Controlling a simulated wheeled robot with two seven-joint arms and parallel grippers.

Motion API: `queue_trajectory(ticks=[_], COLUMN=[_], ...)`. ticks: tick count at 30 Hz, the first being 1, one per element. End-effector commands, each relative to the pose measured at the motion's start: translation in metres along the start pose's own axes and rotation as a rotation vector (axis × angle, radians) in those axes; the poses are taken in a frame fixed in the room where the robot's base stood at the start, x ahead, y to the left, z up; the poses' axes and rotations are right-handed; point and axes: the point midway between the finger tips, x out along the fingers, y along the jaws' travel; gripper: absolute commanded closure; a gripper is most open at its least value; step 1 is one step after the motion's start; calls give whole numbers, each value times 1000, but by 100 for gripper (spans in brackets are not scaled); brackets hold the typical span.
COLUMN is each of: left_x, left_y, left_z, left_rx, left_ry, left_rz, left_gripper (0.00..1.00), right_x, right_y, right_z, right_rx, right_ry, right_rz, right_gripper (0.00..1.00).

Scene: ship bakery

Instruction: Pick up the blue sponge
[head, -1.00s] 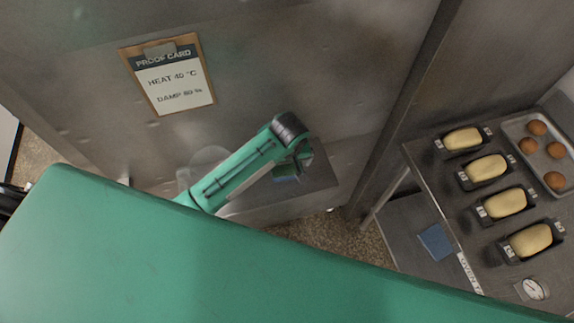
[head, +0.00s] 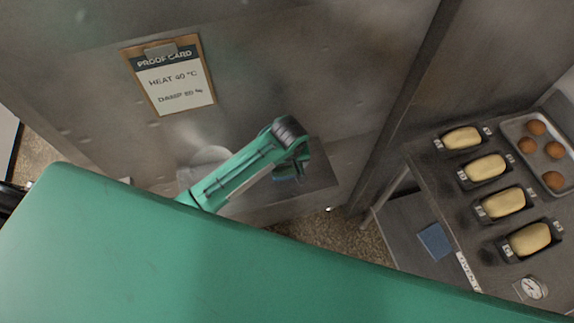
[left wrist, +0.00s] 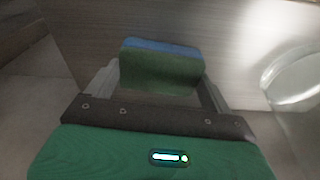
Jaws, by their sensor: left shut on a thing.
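The blue sponge (left wrist: 160,65) shows in the left wrist view as a block with a blue top layer and a dark green face. My left gripper (left wrist: 160,85) is shut on it, with one finger at each end. In the head view the left gripper (head: 293,168) is over the grey ledge at the foot of the metal wall. Only a small blue part of the sponge (head: 286,179) shows under it there. I cannot tell whether the sponge touches the ledge. My right gripper is not in view.
A clear round vessel (left wrist: 292,78) stands right of the sponge in the left wrist view. A proof card (head: 172,78) hangs on the wall. At the right, a metal table holds several loaf tins (head: 503,203) and a bun tray (head: 557,160).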

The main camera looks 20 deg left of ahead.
Motion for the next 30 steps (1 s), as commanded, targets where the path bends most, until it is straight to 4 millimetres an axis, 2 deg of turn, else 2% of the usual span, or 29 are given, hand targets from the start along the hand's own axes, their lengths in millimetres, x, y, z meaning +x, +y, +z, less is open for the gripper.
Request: queue_trajectory(ticks=[4, 8, 15, 16, 17, 20, 21, 30], left_x=[-8, -25, -80, -90, -102, -122, -123, -160], left_y=[1, 1, 2, 1, 0, 0, 0, 0], left_z=[-2, -4, -13, -14, -16, -19, -22, -27], left_rx=[0, -1, 0, 1, 1, 1, 4, 3], left_ry=[1, 3, 5, 4, 4, 3, 10, 10], left_rz=[2, 5, 7, 5, 1, -1, 1, 2], left_gripper=[36, 36, 36, 36, 36, 36, 36, 36], right_x=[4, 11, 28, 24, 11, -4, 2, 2], right_y=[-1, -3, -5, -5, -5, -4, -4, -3], right_z=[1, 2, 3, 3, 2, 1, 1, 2], right_rx=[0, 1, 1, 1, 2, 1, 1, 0], right_ry=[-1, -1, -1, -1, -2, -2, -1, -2], right_rz=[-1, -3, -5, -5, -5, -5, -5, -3], right_gripper=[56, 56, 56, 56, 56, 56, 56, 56])
